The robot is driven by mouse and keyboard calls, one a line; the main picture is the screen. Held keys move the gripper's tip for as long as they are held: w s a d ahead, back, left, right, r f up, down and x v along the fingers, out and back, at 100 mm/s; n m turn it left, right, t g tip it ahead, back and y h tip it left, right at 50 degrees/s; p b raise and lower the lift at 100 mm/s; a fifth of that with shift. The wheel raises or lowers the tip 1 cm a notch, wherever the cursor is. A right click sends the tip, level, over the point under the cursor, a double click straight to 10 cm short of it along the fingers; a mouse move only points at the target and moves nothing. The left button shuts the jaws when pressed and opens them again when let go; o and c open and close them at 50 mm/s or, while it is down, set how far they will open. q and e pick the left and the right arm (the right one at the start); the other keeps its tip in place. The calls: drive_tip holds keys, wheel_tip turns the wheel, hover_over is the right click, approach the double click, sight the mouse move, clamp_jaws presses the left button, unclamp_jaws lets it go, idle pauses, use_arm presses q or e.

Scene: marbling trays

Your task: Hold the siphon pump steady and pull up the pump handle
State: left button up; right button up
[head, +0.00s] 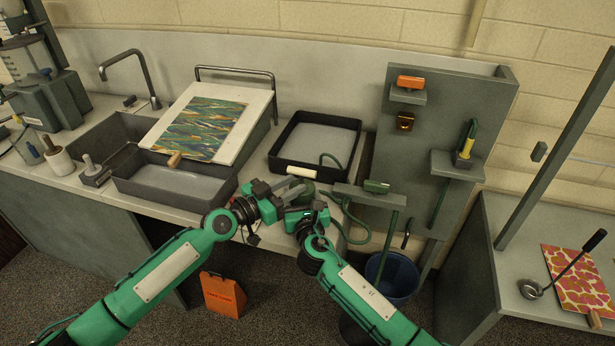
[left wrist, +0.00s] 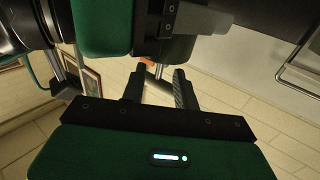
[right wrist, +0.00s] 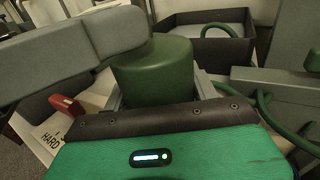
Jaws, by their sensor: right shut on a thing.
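The siphon pump's green rounded body (right wrist: 155,70) shows in the right wrist view, between the jaws of my right gripper (right wrist: 157,92), which is shut on it. In the head view my right gripper (head: 300,203) is at the counter's front edge, and the grippers mostly hide the pump. My left gripper (head: 284,194) is close beside it from the left. In the left wrist view its dark fingers (left wrist: 160,88) are apart. A thin metal rod (left wrist: 158,71), seemingly the pump handle's shaft, shows between them; I cannot tell whether they touch it. The handle's grip is not clearly visible.
A green hose (head: 348,218) loops right of the grippers. A black tray (head: 274,158) stands behind them and another tray (head: 130,186) to the left. A grey tool panel (head: 440,115) rises at the right.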

sight(300, 181)
use_arm(q)
drive_tip(key=shift+x, duration=2.8)
clamp_jaws()
